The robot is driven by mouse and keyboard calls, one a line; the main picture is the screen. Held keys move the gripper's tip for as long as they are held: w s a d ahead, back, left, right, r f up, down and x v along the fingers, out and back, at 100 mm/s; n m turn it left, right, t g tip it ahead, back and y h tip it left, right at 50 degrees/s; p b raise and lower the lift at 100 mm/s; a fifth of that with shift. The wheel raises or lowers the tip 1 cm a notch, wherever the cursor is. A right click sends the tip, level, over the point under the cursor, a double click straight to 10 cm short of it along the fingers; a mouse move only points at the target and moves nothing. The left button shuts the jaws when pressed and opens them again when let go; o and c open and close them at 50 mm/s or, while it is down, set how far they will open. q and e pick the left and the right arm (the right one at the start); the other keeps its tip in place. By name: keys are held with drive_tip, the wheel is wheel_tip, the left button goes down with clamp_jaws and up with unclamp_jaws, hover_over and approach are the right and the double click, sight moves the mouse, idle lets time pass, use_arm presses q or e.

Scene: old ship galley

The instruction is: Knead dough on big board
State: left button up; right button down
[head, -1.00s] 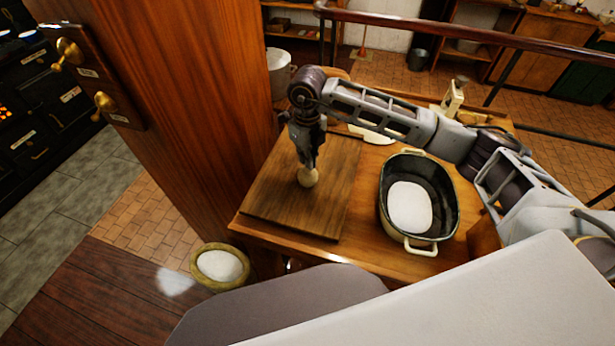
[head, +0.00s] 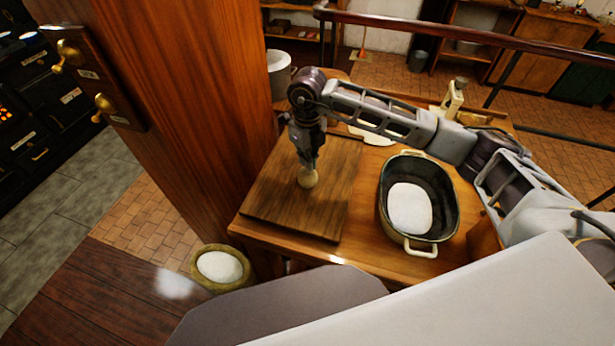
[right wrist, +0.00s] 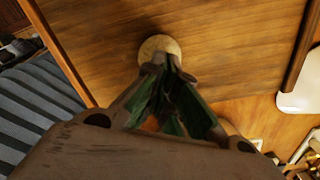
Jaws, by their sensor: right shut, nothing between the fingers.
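The big wooden board (head: 325,205) lies on the table. A small pale ball of dough (head: 308,181) sits on it, just under my right gripper (head: 308,165). In the right wrist view the dough (right wrist: 158,43) is a round pale disc on the board (right wrist: 215,45). The tips of my right gripper (right wrist: 167,65) are together and overlap its near edge. The fingers are shut with nothing between them; they point down at the dough. Whether they press into it I cannot tell. My left gripper is not in view.
A dark oval pot with cream handles (head: 436,233) stands right of the board, with a white mass (head: 410,208) inside. A pale flat item (head: 372,134) lies behind the board. A wooden pillar (head: 190,110) rises at left.

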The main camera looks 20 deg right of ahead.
sight(308, 171)
drive_tip(key=shift+f+b, duration=0.95)
drive_tip(key=shift+f, duration=0.2)
idle(0.6)
drive_tip(key=shift+s+f+b, duration=0.25)
drive_tip(key=shift+f+b, duration=0.1)
idle(1.5)
drive_tip(key=shift+r, duration=0.15)
drive_tip(key=shift+w+r+p, duration=0.2)
drive_tip(key=shift+r+p, duration=0.3)
drive_tip(key=shift+r, duration=0.65)
drive_tip(key=shift+f+b, duration=0.85)
drive_tip(key=shift+f, duration=0.1)
drive_tip(key=shift+s+f+b, duration=0.2)
drive_tip(key=shift+f+b, duration=0.1)
drive_tip(key=shift+f, duration=0.05)
idle(1.6)
drive_tip(key=shift+r, duration=0.15)
